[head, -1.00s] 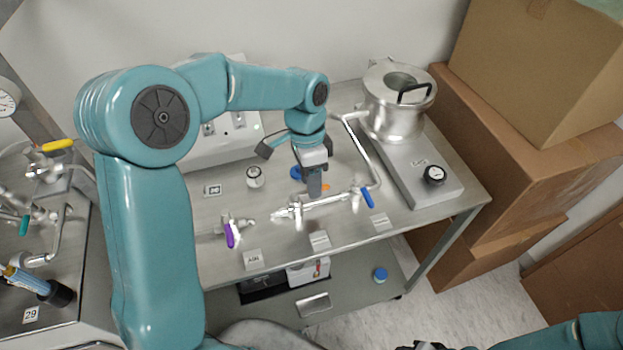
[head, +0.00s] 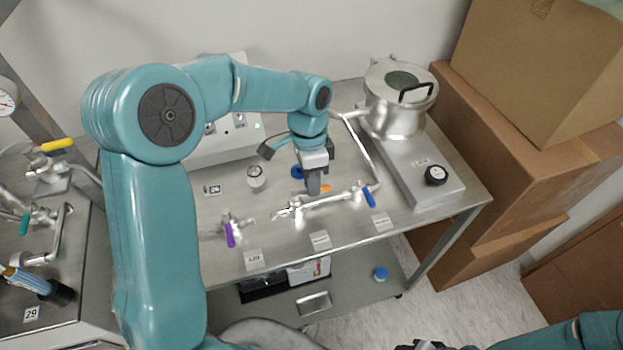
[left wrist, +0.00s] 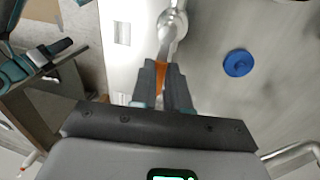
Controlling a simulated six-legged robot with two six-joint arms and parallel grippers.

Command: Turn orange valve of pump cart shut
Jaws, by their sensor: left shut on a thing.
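The orange valve handle (head: 325,188) sits on the pipe line of the pump cart (head: 272,229), mostly hidden behind my left gripper in the head view. My left gripper (head: 314,190) points down at it and is shut on it. In the left wrist view the orange handle (left wrist: 162,78) shows between the two dark fingers of my left gripper (left wrist: 165,88). A metal pipe fitting (left wrist: 173,22) lies just beyond it. My right arm enters at the lower right; its gripper (head: 425,346) is cut off at the bottom edge, and its jaws cannot be made out.
A blue-handled valve (head: 369,197) stands right of my left gripper and a purple-handled valve (head: 230,235) to the left. A metal chamber (head: 400,105) stands at the back right. Cardboard boxes (head: 530,150) crowd the right side. Another cart (head: 60,290) stands at the left.

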